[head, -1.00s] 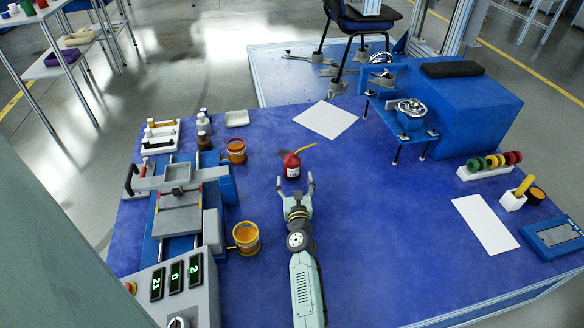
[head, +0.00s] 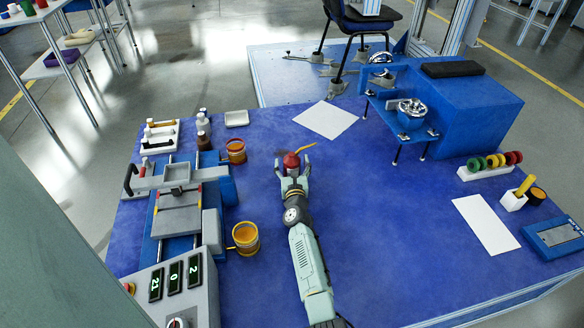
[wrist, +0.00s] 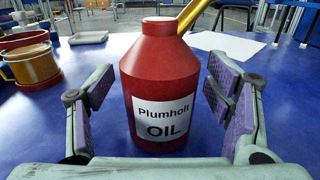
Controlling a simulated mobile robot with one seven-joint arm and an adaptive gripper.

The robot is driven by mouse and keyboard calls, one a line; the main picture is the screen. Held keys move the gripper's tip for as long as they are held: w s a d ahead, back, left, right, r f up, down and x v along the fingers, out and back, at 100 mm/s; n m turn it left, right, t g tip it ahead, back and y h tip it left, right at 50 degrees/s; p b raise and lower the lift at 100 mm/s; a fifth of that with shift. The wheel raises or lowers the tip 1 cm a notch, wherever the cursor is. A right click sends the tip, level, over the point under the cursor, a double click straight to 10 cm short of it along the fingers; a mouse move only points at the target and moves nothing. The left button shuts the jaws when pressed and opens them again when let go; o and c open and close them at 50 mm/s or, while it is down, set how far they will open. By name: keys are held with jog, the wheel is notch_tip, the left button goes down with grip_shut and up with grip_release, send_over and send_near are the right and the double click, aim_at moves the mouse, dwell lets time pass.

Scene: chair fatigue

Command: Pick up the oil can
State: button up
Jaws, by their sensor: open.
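The oil can (head: 291,161) is red with a yellow spout and stands upright on the blue tabletop. In the wrist view the oil can (wrist: 159,80) shows a white label reading "Plumholt OIL", and its spout points up to the right. In the wrist view my gripper (wrist: 165,110) shows purple-padded fingers with a visible gap between each pad and the can.
A white sheet (head: 325,120) lies behind. A blue block (head: 455,105) stands at right.

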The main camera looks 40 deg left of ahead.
jog(key=shift+c, duration=0.5)
jog(key=c, duration=1.6)
